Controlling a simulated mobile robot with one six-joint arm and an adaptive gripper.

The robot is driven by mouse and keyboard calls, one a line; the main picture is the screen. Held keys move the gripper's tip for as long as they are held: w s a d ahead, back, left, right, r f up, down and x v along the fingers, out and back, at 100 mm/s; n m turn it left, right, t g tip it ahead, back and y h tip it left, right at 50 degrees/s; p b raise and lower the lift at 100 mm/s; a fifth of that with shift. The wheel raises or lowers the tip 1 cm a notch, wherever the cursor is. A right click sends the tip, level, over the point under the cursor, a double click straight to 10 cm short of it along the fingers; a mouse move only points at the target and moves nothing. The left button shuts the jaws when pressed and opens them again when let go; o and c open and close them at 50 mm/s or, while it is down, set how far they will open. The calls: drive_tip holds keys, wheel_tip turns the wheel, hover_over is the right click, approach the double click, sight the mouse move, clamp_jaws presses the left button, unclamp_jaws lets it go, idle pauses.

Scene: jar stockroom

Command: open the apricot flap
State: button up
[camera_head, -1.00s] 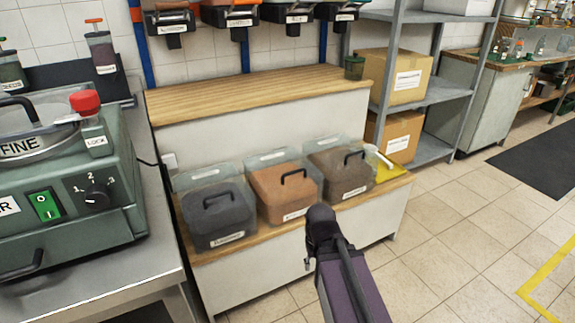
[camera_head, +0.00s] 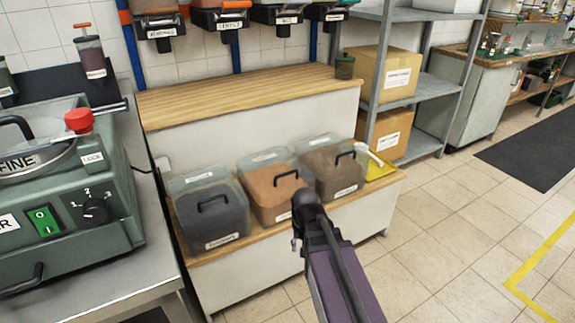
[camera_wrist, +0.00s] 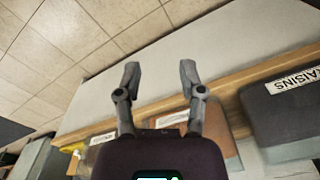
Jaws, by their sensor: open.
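Three lidded bins stand in a row on the low wooden ledge. The middle bin (camera_head: 268,184) holds orange-brown contents under a clear flap with a black handle (camera_head: 288,177); its flap looks shut and its label is too small to read. It is the one with apricot-like colour. In the wrist view the orange-brown bin (camera_wrist: 222,140) is partly hidden behind my gripper. My gripper (camera_wrist: 159,75) is open with nothing between its fingers. In the head view my gripper (camera_head: 297,232) is in front of the middle bin, and its fingers are mostly hidden by my wrist.
A dark bin (camera_head: 213,221), labelled RAISINS in the wrist view (camera_wrist: 285,105), is to the left; a brown bin (camera_head: 333,177) is to the right. A green machine (camera_head: 75,200) stands far left.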

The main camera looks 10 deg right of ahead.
sight(287, 174)
drive_tip(key=w+r+m+t+p, duration=0.1)
drive_tip(key=w+r+m+p, duration=1.1)
drive_tip(key=w+r+p, duration=1)
drive_tip(key=shift+w+d+r+t, duration=0.3)
drive_tip(key=shift+d+r, duration=0.1)
drive_tip(key=shift+r, duration=0.4)
drive_tip(key=f+b, duration=0.4)
drive_tip(key=w+f+b, duration=0.1)
drive_tip(key=f+b, duration=0.4)
drive_tip(key=w+f+b, duration=0.1)
drive_tip(key=f+b, duration=0.3)
drive_tip(key=shift+w+a+f+b, duration=0.25)
drive_tip(key=shift+a+b, duration=0.05)
drive_tip(key=shift+a, duration=0.1)
drive_tip(key=shift+c, duration=0.2)
clamp_jaws()
